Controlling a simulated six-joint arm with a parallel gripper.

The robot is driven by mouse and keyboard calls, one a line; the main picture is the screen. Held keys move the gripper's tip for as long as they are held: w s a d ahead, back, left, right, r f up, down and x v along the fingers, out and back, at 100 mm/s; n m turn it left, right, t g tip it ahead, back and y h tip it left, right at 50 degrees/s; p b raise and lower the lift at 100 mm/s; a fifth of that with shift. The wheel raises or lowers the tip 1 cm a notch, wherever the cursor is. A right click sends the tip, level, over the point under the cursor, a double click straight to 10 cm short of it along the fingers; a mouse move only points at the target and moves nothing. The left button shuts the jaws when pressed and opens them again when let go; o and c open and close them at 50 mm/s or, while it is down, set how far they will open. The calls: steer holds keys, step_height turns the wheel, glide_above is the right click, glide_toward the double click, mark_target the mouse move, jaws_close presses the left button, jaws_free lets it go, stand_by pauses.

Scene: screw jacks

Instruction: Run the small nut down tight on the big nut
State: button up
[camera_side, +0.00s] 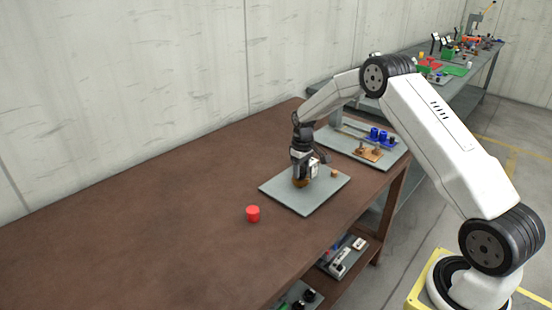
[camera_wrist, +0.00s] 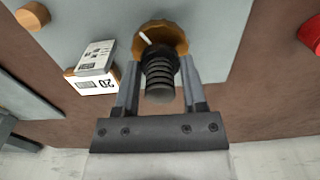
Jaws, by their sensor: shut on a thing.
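A dark threaded screw (camera_wrist: 160,72) stands on the grey plate, its free end toward the wrist camera. My gripper (camera_wrist: 160,62) straddles the screw, one finger on each side, with the tips at the nut. In the side view my gripper (camera_side: 302,172) points down over the brown-orange nut metal (camera_side: 300,183), and the fingers hide most of the screw.
A block with a white label reading 20 (camera_wrist: 95,75) stands close beside my left-hand finger. A small wooden cylinder (camera_wrist: 32,15) is on the plate (camera_side: 285,197). A red cylinder (camera_side: 253,214) stands on the brown table. A tray with blue parts (camera_side: 350,140) lies behind.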

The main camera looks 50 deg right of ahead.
steer(key=m, duration=1.7)
steer(key=shift+f+m, duration=0.1)
steer(key=shift+m, duration=0.3)
steer(key=m, duration=0.6)
stand_by(0.4)
steer(key=o, duration=0.8)
steer(key=shift+a, duration=0.1)
